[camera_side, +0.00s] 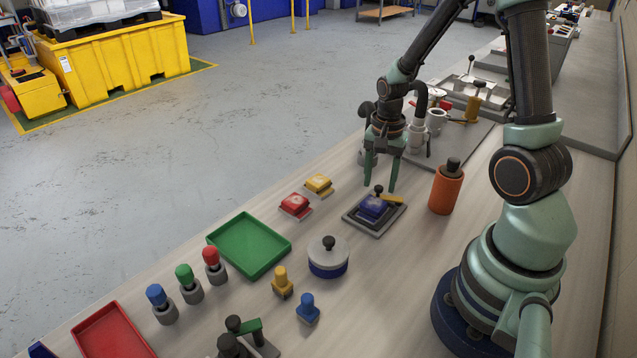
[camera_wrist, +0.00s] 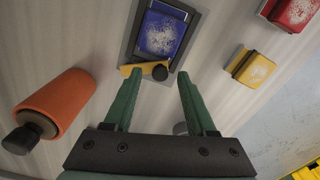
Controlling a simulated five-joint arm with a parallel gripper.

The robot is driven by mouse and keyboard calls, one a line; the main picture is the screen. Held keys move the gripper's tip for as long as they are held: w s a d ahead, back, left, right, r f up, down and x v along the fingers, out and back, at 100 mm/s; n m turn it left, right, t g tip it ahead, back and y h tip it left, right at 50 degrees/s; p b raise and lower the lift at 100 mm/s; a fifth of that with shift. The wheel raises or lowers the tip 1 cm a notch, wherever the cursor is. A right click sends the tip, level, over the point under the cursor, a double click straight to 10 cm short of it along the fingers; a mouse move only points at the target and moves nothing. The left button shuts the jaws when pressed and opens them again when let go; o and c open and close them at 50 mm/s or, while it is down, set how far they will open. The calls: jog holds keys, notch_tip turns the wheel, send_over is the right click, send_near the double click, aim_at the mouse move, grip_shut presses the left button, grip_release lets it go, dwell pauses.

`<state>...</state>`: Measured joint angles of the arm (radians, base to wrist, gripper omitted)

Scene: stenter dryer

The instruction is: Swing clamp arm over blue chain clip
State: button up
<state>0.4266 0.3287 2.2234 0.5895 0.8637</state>
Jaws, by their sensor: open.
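The blue chain clip (camera_side: 374,207) sits in a dark grey rectangular base (camera_side: 357,221) on the bench; its worn top shows in the wrist view (camera_wrist: 161,32). The yellow clamp arm (camera_side: 394,200) with a black knob lies along one end of the base, beside the clip rather than across it. In the wrist view the clamp arm (camera_wrist: 131,70) has its knob (camera_wrist: 159,72) between my fingertips in the picture. My gripper (camera_side: 380,182) is open and empty, pointing down above the clamp arm's end of the base. I cannot tell the exact height gap.
An orange cylinder (camera_side: 446,190) with a dark knob stands close to the right. Red (camera_side: 295,205) and yellow (camera_side: 319,184) blocks lie to the left. A round blue-white pot (camera_side: 328,259) and a green tray (camera_side: 249,245) are nearer the camera. Grey machinery (camera_side: 436,121) stands behind.

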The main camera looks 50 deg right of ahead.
aim_at(378, 189)
jog(key=shift+f, duration=0.35)
jog(key=shift+c, duration=0.4)
grip_shut()
jog(key=shift+s+a+n, duration=0.2)
jog(key=shift+a+n, duration=0.05)
jog(key=shift+n, duration=0.45)
jog(key=shift+o, duration=0.4)
grip_release()
jog(key=shift+r, duration=0.1)
notch_tip(378, 189, up, 12)
jog(key=shift+a, duration=0.1)
